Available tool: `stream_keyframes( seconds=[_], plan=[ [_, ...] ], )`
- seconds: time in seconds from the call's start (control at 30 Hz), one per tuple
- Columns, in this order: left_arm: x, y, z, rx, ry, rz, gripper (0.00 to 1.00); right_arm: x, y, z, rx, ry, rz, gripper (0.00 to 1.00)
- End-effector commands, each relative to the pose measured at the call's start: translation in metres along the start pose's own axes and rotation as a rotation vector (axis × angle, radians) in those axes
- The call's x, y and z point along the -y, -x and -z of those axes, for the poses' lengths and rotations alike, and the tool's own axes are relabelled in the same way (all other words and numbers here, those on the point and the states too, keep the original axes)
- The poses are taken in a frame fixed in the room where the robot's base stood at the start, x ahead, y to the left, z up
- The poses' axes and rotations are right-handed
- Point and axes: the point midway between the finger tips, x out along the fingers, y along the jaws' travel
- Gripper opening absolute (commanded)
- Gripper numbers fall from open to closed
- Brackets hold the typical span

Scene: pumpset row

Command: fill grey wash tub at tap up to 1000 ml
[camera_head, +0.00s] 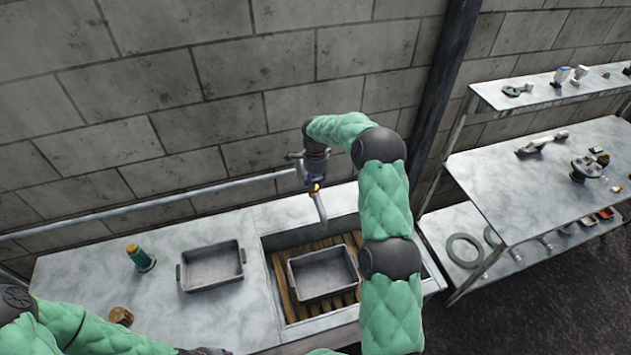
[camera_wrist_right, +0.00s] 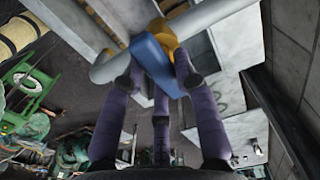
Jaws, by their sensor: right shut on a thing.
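A grey rectangular tub (camera_head: 323,290) sits on the wooden slats in the sink, below the tap spout (camera_head: 320,207). A similar grey tub (camera_head: 212,284) stands on the counter left of the sink. No water stream shows, and I cannot tell a water level in either tub. My right gripper (camera_head: 314,182) is at the tap on the wall pipe. In the right wrist view the purple fingers of my right gripper (camera_wrist_right: 158,82) are shut on the blue tap lever (camera_wrist_right: 153,57), beside a yellow tap part (camera_wrist_right: 165,33). My left gripper is out of view; only its arm shows at lower left.
A green bottle-like item (camera_head: 141,260) with an orange top and a small brown object (camera_head: 121,316) stand on the counter (camera_head: 90,262). The sink (camera_head: 285,240) has slats (camera_head: 283,290). At right, a metal shelf unit (camera_head: 500,185) holds tools and hose rings. A dark post (camera_head: 445,90) stands behind my right arm.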

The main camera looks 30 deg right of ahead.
Motion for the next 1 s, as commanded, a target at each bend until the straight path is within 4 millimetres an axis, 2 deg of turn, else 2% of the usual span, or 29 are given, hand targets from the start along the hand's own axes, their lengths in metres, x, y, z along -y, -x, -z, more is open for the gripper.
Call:
stream_keyframes(
  seconds=[0.43,0.73,1.0],
  plan=[
    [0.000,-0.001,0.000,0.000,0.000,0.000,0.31,0.000,-0.001,0.000,0.000,0.012,-0.001,0.09],
    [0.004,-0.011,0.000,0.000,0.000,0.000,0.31,0.002,-0.002,0.001,0.001,0.259,-0.001,0.09],
    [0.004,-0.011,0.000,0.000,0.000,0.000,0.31,0.002,-0.001,0.001,0.001,0.303,-0.002,0.09]
  ],
)
